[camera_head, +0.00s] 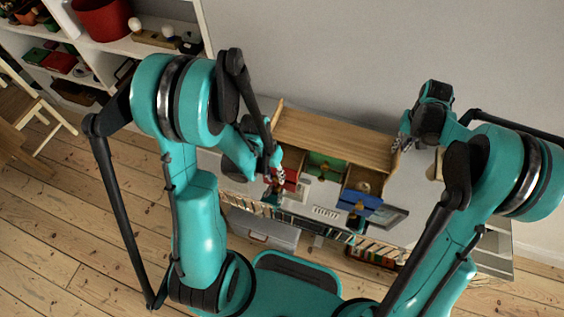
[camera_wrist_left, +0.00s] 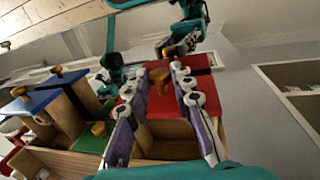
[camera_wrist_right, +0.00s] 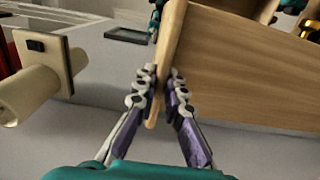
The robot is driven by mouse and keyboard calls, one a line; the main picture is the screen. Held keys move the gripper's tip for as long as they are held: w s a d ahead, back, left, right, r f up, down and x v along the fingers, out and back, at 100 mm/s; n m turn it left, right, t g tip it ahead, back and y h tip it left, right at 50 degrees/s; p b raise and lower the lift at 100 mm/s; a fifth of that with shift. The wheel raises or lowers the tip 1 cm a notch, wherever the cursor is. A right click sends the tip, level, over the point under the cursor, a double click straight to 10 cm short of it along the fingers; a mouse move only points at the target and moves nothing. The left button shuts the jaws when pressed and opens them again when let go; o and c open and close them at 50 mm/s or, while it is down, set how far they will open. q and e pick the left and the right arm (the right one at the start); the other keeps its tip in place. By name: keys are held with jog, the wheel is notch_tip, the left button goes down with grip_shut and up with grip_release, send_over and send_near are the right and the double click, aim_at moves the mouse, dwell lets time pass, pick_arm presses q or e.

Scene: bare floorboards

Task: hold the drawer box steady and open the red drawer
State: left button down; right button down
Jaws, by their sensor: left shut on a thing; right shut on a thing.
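The wooden drawer box (camera_head: 335,138) stands on the white desk. Its red drawer (camera_head: 291,176) is at the left, with its red front (camera_wrist_left: 205,92) near in the left wrist view. A wooden hollow shows behind that front, so the drawer appears partly out. My left gripper (camera_head: 276,170) is shut on the red drawer's knob (camera_wrist_left: 160,76), which sits between its fingertips. My right gripper (camera_head: 402,143) is shut on the edge of the box's wooden side panel (camera_wrist_right: 170,50), at the box's right end.
The blue drawer (camera_head: 360,201) stands pulled out, and the green drawer (camera_head: 325,163) looks shut. A keyboard (camera_head: 325,212) and a dark framed item (camera_head: 388,216) lie in front. A cylindrical beige object (camera_wrist_right: 35,90) is left of my right gripper. Shelves (camera_head: 150,50) stand at the left.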

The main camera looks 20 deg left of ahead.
pick_arm(q)
jog(key=shift+s, duration=0.2)
jog(key=shift+a, duration=0.1)
jog(key=c, duration=1.3)
grip_release()
notch_tip(320, 180, up, 12)
jog(key=a, duration=0.2)
jog(key=shift+a, duration=0.15)
jog(key=shift+f, duration=0.15)
